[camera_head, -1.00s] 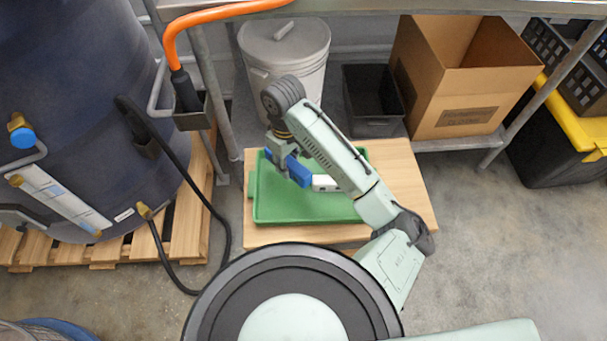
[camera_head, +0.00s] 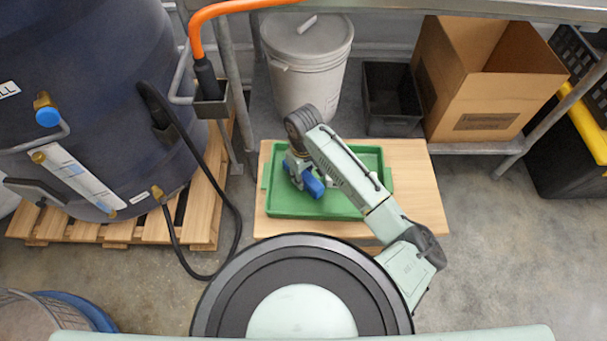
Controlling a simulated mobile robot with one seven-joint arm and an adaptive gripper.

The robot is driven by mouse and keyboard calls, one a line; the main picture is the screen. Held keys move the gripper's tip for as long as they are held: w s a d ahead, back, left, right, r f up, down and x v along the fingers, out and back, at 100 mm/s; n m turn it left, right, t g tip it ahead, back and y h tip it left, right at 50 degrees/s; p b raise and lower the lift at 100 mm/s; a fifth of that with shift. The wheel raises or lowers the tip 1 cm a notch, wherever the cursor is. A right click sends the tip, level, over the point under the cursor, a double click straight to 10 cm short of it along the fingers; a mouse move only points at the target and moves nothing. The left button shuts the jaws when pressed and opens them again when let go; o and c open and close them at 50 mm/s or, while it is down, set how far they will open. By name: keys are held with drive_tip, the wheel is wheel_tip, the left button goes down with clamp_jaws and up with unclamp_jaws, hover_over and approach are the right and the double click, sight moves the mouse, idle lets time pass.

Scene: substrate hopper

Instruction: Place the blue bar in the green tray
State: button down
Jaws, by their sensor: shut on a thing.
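The green tray (camera_head: 285,205) lies on the light wooden table, right of the dark blue drum. My gripper (camera_head: 299,180) reaches down over the left half of the tray. It is shut on the blue bar (camera_head: 314,186), whose near end sticks out below the fingers. The rest of the bar is hidden by the fingers and wrist. The bar lies within the tray's outline; I cannot tell whether it touches the tray floor. My forearm covers part of the tray's right side.
The wooden table (camera_head: 415,190) has clear space right of the tray. A grey lidded bucket (camera_head: 307,75), a black bin (camera_head: 391,100) and an open cardboard box (camera_head: 490,90) stand behind. The drum (camera_head: 85,110) and a hanging black hose (camera_head: 238,225) are at left.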

sight(303, 173)
drive_tip(key=shift+f, duration=0.15)
drive_tip(key=c, duration=1.2)
unclamp_jaws()
wheel_tip(303, 173, up, 12)
drive_tip(key=shift+r, duration=0.2)
